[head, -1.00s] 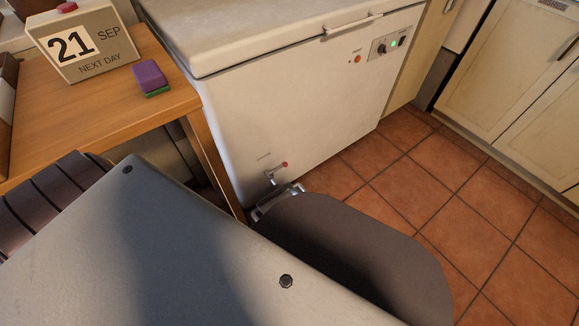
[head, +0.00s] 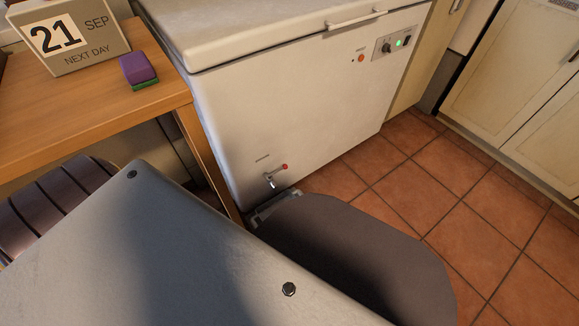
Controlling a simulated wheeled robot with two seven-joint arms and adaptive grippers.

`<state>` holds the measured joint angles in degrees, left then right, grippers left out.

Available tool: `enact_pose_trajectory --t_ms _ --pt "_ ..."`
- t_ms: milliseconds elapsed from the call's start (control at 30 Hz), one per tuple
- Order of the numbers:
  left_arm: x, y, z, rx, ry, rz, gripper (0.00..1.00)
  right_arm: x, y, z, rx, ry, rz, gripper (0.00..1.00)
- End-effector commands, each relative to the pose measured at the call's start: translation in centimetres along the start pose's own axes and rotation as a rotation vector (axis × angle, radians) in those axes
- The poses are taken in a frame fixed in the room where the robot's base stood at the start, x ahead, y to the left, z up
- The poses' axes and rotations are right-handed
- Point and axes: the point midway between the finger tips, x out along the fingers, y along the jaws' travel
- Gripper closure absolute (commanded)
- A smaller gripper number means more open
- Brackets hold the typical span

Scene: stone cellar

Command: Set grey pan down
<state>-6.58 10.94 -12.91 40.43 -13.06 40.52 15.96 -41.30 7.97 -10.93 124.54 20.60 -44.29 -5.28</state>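I cannot make out the grey pan anywhere in the head view. Neither of my grippers shows in it, so I cannot see whether one holds the pan. A large grey metal plate with bolts, which looks like part of my own body, fills the lower left. A dark rounded shape beside it, lower middle, also looks like mine.
A wooden table (head: 60,112) at upper left bears a calendar block (head: 75,40) and a purple-and-green sponge (head: 138,70). A white chest freezer (head: 290,110) with its lid shut stands beside it. Cream cabinets (head: 515,70) stand right. The tiled floor (head: 445,190) between is clear.

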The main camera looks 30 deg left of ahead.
Motion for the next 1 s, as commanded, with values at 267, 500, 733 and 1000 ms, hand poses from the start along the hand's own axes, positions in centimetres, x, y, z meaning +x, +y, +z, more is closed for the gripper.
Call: enact_pose_trajectory --t_ms 267,500,733,1000 --pt "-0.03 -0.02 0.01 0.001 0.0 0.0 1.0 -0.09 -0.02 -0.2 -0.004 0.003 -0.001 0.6" --pt "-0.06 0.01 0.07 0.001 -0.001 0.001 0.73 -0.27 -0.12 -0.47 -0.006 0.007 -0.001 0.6" --pt "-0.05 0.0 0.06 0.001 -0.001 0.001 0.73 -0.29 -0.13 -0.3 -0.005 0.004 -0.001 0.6" --pt "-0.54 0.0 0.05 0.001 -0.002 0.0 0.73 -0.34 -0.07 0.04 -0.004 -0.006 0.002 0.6"
